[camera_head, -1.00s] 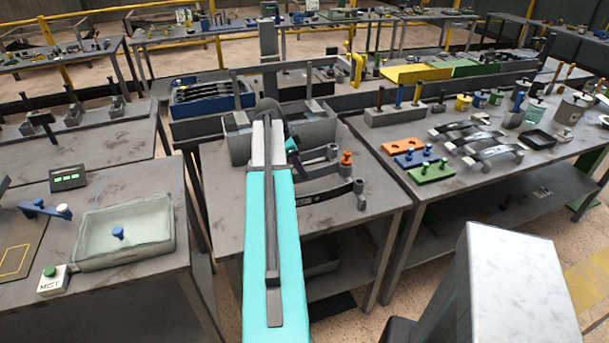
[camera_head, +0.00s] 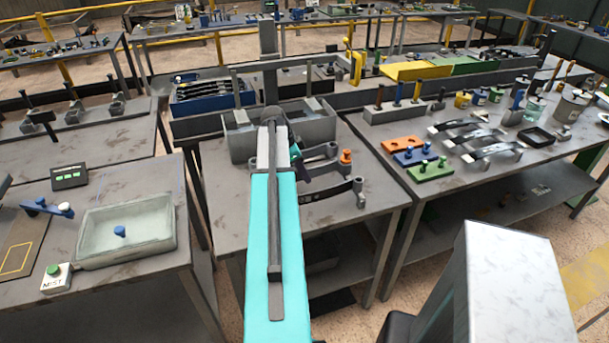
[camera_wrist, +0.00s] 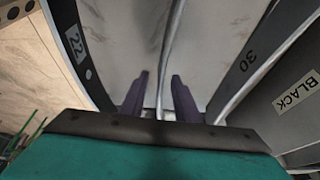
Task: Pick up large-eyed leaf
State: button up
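Leaf springs with eyes at their right ends lie on the middle bench. The front one is a dark, labelled leaf (camera_head: 330,191); a grey-eyed leaf (camera_head: 330,150) lies behind it. I cannot tell for sure which is the large-eyed leaf. My gripper (camera_head: 304,173) is low at the leaves' left part, partly hidden by my arm. In the wrist view its two purple fingers (camera_wrist: 160,95) stand apart, with a thin, edge-on strip (camera_wrist: 168,45) between them. The fingers look clear of the strip. Leaves marked 22 (camera_wrist: 75,42) and 30 (camera_wrist: 245,62) flank them.
A grey bin (camera_head: 318,123) stands behind the leaves, and an orange-topped post (camera_head: 345,156) is close at their right. The right bench holds several arched leaves (camera_head: 470,139) and coloured blocks (camera_head: 430,171).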

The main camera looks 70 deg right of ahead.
grip_shut()
jog(key=shift+d, duration=0.1)
jog(key=shift+r, duration=0.25)
jog(key=shift+r+b, duration=0.35)
jog(key=shift+r, duration=0.4)
jog(key=shift+r+b, duration=1.15)
jog(key=shift+r, duration=2.95)
jog(key=shift+w, duration=0.1)
